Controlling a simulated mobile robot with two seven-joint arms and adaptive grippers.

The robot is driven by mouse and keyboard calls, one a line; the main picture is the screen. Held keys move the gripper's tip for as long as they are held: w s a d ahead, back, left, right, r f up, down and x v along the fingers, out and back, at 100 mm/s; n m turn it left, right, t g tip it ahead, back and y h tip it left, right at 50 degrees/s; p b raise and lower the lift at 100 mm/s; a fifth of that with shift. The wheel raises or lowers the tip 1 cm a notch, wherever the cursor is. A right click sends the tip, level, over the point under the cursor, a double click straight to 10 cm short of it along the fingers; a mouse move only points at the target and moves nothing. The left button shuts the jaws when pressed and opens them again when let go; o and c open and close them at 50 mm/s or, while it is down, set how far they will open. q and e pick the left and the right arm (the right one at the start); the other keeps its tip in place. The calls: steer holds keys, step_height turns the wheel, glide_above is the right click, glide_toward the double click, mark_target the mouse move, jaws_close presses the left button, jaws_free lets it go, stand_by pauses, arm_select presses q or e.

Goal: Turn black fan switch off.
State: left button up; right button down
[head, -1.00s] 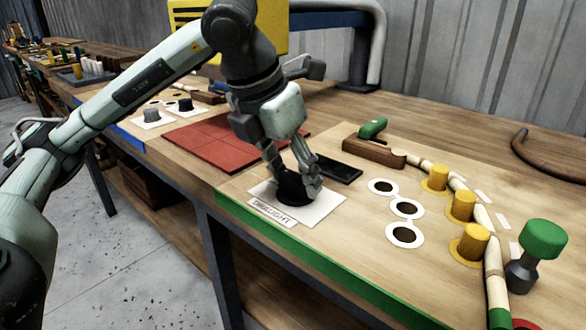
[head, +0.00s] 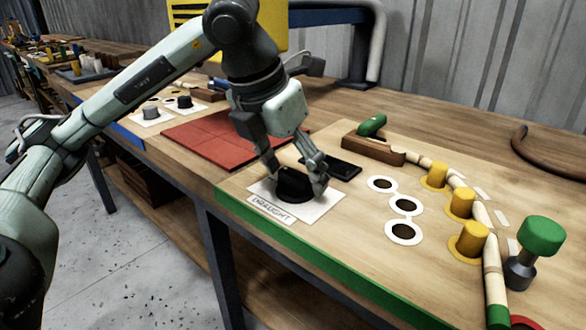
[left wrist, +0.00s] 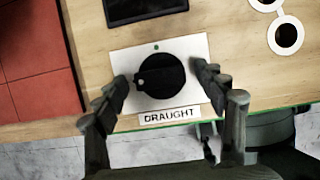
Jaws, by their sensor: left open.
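The black fan switch (head: 294,184) is a round knob on a white plate labelled DRAUGHT, near the front edge of the bench. In the left wrist view the black knob (left wrist: 161,77) has a pale dot at its left side, and a small green dot sits on the plate (left wrist: 190,47) above it. My left gripper (head: 294,184) is open, with one finger on each side of the knob. In the left wrist view, gaps show between the knob and the fingers of the left gripper (left wrist: 160,92). My right gripper is not in view.
A black flat panel (head: 332,167) lies just behind the plate, and red tiles (head: 205,142) lie to its left. To the right are white-ringed holes (head: 404,206), yellow pegs (head: 462,204), a pale rod (head: 491,262) and a green-topped tool (head: 542,238).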

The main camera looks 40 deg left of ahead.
arm_select(q)
steer(key=v, duration=1.2)
stand_by(0.6)
